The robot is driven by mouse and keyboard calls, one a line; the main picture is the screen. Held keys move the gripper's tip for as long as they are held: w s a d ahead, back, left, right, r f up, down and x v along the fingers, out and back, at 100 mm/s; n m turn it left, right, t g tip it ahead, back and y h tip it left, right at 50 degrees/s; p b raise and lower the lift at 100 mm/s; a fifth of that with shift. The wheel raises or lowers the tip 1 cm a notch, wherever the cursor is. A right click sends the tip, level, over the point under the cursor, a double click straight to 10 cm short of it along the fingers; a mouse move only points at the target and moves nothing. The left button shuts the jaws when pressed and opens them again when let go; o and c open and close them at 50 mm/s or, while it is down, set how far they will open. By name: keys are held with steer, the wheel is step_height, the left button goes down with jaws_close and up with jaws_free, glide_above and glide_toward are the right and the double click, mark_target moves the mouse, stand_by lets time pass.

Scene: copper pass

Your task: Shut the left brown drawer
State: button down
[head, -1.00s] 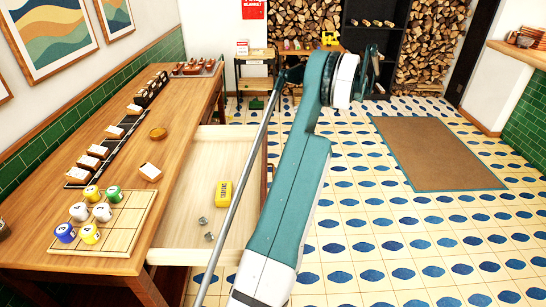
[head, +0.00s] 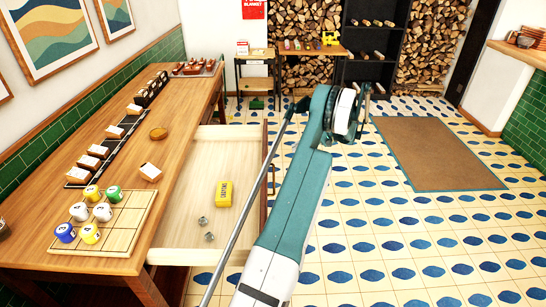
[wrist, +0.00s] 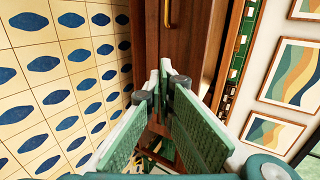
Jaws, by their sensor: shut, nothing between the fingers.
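The drawer (head: 195,160) stands pulled out from the right side of the long wooden table in the head view. Its inside is pale wood, and it holds a yellow box (head: 224,194) and two small grey pieces. My arm crosses in front of its outer side and hides part of it. In the wrist view a brown wooden front (wrist: 190,40) with a brass handle (wrist: 168,14) is beyond my gripper (wrist: 166,72). My gripper is shut and empty, its fingertips pointing toward this front. I cannot tell whether they touch it. The fingers are not clear in the head view.
Tiled floor lies open to the right, with a brown mat (head: 435,150). A side table and firewood stand at the back.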

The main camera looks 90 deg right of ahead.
steer(key=w+r+b+x, duration=0.1)
steer(key=b+x, duration=0.2)
steer(key=x, duration=1)
steer(key=shift+w+r, duration=0.15)
steer(key=shift+r, duration=0.1)
steer(key=shift+w, duration=0.15)
stand_by(0.3)
steer(key=b, duration=0.1)
glide_above(197, 165)
steer(key=shift+a, duration=0.1)
stand_by(0.5)
